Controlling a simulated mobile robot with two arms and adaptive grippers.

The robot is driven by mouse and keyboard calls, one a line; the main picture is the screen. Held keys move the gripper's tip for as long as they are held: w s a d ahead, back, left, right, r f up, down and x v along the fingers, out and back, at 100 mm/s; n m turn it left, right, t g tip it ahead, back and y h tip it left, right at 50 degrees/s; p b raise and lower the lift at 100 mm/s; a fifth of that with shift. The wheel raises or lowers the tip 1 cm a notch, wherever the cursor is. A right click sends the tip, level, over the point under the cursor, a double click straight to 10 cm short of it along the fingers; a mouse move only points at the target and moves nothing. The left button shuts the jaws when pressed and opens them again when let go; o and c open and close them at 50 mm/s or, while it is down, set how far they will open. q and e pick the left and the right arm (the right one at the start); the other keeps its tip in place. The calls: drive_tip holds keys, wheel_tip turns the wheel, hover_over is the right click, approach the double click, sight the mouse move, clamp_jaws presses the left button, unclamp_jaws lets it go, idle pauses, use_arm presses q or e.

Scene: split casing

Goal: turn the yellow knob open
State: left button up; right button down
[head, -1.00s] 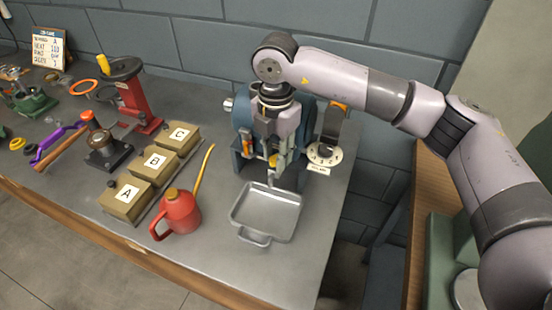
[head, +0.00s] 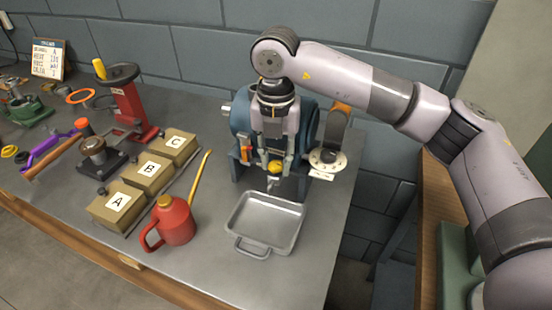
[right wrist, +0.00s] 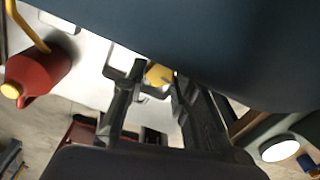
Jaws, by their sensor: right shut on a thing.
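The yellow knob (head: 274,167) is on the front of the blue casing (head: 241,122), above the grey metal tray (head: 232,232). My right gripper (head: 273,164) points down in front of the casing and is shut on the knob, one finger on each side. In the right wrist view the knob (right wrist: 158,75) shows between the fingertips (right wrist: 156,76), and the dark casing fills the top. The fingers hide part of the knob. My left gripper is out of view.
A red oil can (head: 174,223) stands left of the tray. Boxes A (head: 117,205), B (head: 149,172) and C (head: 175,145) stand behind it. The bench right of the tray is clear.

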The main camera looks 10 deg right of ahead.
sight(276, 163)
drive_tip(key=c, duration=1.3)
unclamp_jaws()
wheel_tip(276, 163, up, 12)
